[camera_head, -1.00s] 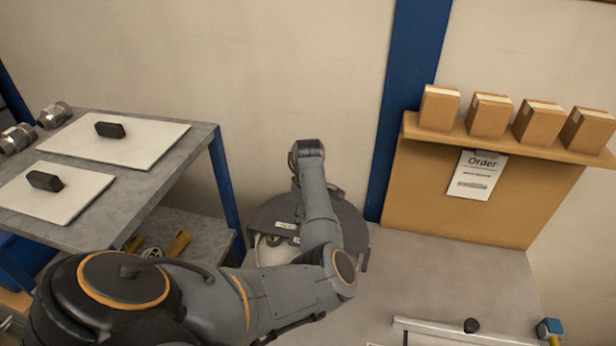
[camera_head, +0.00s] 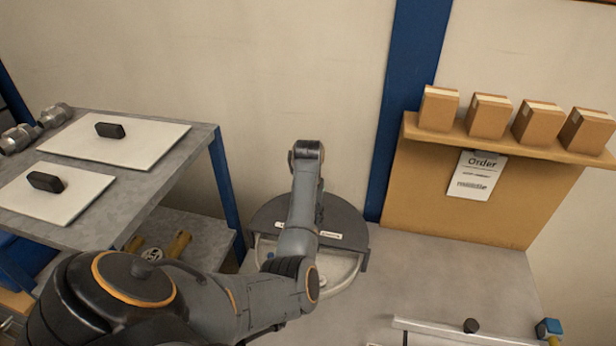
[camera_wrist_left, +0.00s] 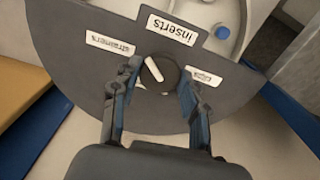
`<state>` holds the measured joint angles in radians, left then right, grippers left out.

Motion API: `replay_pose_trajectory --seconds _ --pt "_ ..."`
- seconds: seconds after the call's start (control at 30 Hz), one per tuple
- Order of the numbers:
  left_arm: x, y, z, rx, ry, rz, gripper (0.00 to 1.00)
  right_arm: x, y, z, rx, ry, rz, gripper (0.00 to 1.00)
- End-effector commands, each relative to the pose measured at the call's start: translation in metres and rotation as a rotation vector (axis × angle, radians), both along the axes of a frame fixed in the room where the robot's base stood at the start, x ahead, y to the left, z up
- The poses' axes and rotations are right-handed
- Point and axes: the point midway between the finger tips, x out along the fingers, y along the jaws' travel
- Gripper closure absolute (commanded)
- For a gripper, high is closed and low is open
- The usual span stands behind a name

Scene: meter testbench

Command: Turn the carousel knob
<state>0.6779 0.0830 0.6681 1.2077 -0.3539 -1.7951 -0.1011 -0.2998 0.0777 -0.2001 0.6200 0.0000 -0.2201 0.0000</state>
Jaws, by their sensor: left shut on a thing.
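The carousel (camera_head: 347,218) is a dark grey, round-backed housing against the wall, with a pale tray showing at its front. My left arm crosses in front of it and hides the knob and my left gripper in the head view. In the left wrist view, the dark round knob (camera_wrist_left: 166,69) with a white pointer line sits on the grey carousel cover (camera_wrist_left: 60,35). My left gripper (camera_wrist_left: 158,78) is shut on the knob, with a finger on each side. An "inserts" label (camera_wrist_left: 171,28) is upside down above the knob. My right gripper is not in view.
A grey shelf unit (camera_head: 110,200) with white boards stands at left. A blue post (camera_head: 410,100) rises behind the carousel. Cartons (camera_head: 488,115) line a ledge at right. A blue piece (camera_wrist_left: 227,33) lies in the tray.

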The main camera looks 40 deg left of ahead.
Motion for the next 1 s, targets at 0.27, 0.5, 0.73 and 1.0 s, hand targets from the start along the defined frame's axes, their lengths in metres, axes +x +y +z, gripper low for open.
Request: replay_pose_trajectory --seconds 0.27,0.5,0.73,1.0 --pt "-0.0005 0.0012 0.0001 0.003 0.002 -0.262 0.87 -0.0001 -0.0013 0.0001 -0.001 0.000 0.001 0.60" --pt "-0.0006 0.0011 0.0001 0.002 0.001 -0.485 0.87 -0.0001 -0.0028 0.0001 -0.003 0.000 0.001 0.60" --pt "-0.0005 0.0011 0.0000 0.002 0.001 -0.664 0.87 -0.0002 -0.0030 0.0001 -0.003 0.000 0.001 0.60" --pt "0.0001 0.0006 0.0004 0.001 -0.001 -0.797 0.87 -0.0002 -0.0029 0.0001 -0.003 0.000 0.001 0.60"
